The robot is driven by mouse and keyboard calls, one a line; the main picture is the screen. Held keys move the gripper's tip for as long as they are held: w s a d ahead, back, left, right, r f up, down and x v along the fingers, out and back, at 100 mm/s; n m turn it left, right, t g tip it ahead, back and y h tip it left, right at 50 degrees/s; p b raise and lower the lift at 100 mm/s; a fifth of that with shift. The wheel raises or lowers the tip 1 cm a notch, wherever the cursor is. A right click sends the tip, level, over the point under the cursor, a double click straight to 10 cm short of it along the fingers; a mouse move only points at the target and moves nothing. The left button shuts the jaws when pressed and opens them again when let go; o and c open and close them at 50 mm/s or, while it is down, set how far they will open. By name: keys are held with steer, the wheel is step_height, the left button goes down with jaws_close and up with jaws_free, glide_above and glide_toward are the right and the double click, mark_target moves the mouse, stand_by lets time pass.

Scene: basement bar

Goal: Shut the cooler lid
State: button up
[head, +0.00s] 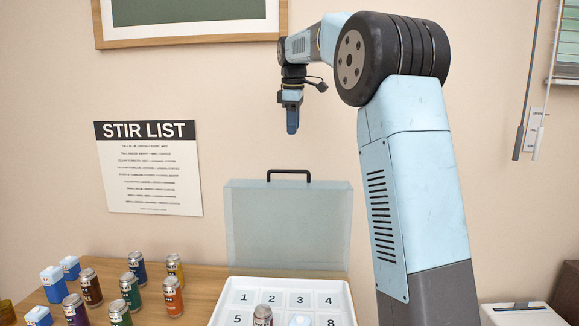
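The cooler (341,290) is a white box with numbered cells, standing on the wooden counter at the bottom of the head view. Its translucent blue-grey lid (288,222) stands upright at the back, open, with a black handle (288,173) on its top edge. A dark can (263,316) and a white and blue item (299,321) are in the cooler, in the row behind which cells 1 to 4 show empty. My gripper (292,128) points down above the lid's handle and apart from it. Its fingers look like one narrow block, so their opening cannot be told.
Several cans (131,291) and blue and white cartons (54,283) stand on the wooden counter (205,277) left of the cooler. A wall behind carries a STIR LIST sign (148,167) and a framed board (190,22). A white box (522,314) is at lower right.

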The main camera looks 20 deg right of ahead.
steer(key=shift+n, duration=0.7)
steer(key=w+f, duration=0.2)
steer(key=f, duration=0.3)
steer(key=w+f, duration=0.2)
steer(key=f, duration=0.3)
steer(key=w+f, duration=0.2)
steer(key=f, duration=0.2)
steer(key=shift+w+d+f, duration=0.25)
steer(key=shift+d+f, duration=0.1)
steer(key=shift+f, duration=0.05)
jaws_close()
steer(key=shift+r, duration=0.1)
